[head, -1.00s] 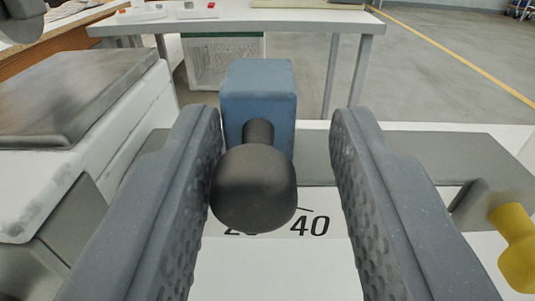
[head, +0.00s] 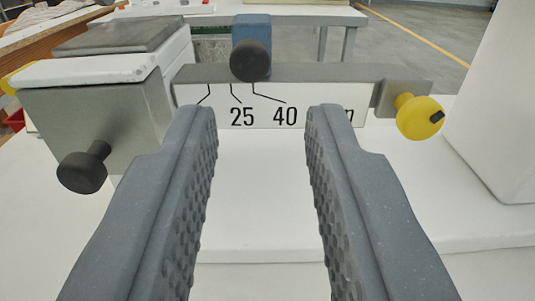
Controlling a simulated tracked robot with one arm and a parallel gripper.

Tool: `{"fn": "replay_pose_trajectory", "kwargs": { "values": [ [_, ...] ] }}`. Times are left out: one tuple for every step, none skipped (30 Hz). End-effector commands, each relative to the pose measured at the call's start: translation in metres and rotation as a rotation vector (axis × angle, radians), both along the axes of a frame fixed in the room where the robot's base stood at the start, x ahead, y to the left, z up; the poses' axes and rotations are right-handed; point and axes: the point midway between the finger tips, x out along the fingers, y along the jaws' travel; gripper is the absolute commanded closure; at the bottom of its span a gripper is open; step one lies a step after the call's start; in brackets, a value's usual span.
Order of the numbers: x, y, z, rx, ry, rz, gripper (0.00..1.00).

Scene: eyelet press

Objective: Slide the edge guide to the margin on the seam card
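The edge guide is a blue block (head: 252,30) with a round black knob (head: 250,61) facing me, mounted on a grey rail (head: 320,72). Below the rail is a white scale plate (head: 265,101) with lines to the numbers 25 and 40. The guide sits about over the line leading to 40, its left edge near the line for 25. Another number at the right is mostly hidden by my finger. My gripper (head: 263,112) is open and empty, in front of the plate and apart from the knob. I cannot make out a seam card.
A yellow knob (head: 420,117) is at the rail's right end. A grey box (head: 92,125) with a black knob (head: 83,170) stands left. A white upright body (head: 505,110) is at the right. The white surface (head: 262,215) between my fingers is clear.

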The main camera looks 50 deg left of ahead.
Motion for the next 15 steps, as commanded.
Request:
{"fn": "replay_pose_trajectory", "kwargs": {
  "values": [
    [-0.005, -0.008, 0.000, -0.003, 0.002, -0.003, 0.73],
    [-0.008, -0.012, 0.000, -0.004, 0.002, -0.004, 0.73],
    [-0.012, -0.017, 0.000, -0.003, 0.001, -0.003, 0.73],
    [-0.014, -0.020, 0.001, -0.003, 0.000, -0.002, 0.73],
    [-0.016, -0.022, 0.001, -0.003, -0.002, -0.002, 0.73],
    [-0.019, -0.026, 0.001, -0.002, -0.002, -0.001, 0.73],
    [-0.021, -0.028, 0.001, -0.002, -0.002, 0.000, 0.73],
    [-0.022, -0.030, 0.001, -0.002, -0.003, 0.000, 0.73],
    [-0.024, -0.032, 0.001, -0.002, -0.003, 0.000, 0.73],
    [-0.025, -0.033, 0.001, -0.003, -0.002, 0.000, 0.73],
    [-0.026, -0.034, 0.000, -0.003, -0.002, 0.000, 0.73],
    [-0.027, -0.035, 0.000, -0.003, -0.002, 0.000, 0.73],
    [-0.028, -0.036, 0.000, -0.003, -0.002, 0.001, 0.73],
    [-0.028, -0.036, 0.000, -0.003, -0.002, 0.001, 0.73],
    [-0.029, -0.037, 0.000, -0.003, -0.002, 0.001, 0.73]
  ]
}}
